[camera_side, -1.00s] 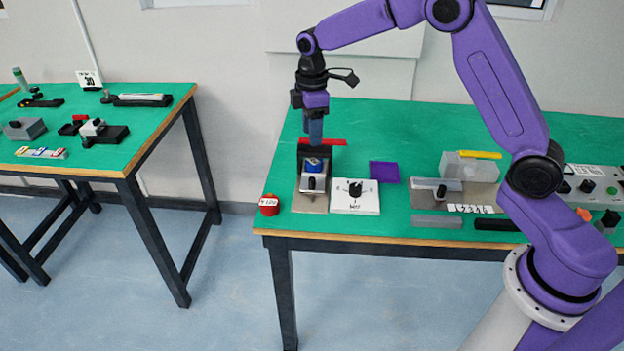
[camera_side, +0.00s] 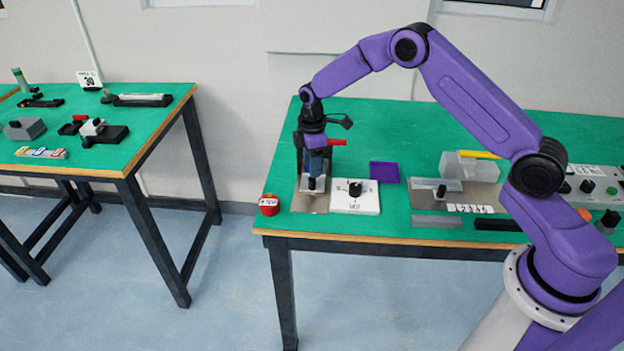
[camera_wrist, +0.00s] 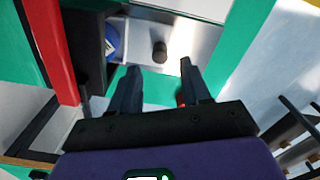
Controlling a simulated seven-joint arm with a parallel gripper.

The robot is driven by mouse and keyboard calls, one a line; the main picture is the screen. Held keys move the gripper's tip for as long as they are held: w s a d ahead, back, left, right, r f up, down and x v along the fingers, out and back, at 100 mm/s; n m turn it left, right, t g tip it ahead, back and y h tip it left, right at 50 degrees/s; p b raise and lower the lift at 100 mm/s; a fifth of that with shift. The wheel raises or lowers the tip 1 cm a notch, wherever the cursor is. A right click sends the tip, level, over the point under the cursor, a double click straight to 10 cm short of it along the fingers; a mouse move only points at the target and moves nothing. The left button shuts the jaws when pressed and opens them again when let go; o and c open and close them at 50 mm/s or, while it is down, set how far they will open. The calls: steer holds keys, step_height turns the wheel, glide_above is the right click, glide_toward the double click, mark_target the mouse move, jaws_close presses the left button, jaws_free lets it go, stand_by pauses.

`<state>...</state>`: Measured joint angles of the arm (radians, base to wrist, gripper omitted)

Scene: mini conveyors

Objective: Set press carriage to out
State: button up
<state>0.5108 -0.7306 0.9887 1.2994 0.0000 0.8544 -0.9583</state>
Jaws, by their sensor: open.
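The press (camera_side: 311,203) stands near the front left of the right-hand table, with a pale metal base plate. A black knob (camera_side: 313,185) shows on the carriage near the front of it. My gripper (camera_side: 316,172) points down just above that knob and hides much of the press. In the wrist view my gripper (camera_wrist: 157,80) is open and empty. The carriage's black knob (camera_wrist: 160,51) shows just beyond the fingertips, near the gap between them. A blue round part (camera_wrist: 112,40) lies beside it at left. Whether the fingers touch the knob cannot be told.
A red bar (camera_side: 337,142) sticks out at the back of the press and rises close by in the wrist view (camera_wrist: 50,45). A white dial box (camera_side: 356,199) stands close at right, a red round object (camera_side: 268,205) at left. A purple tray (camera_side: 384,172) lies behind right.

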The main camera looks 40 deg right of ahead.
step_height(320, 180, down, 6)
steer(key=shift+r, duration=0.1)
stand_by(0.4)
jaws_close()
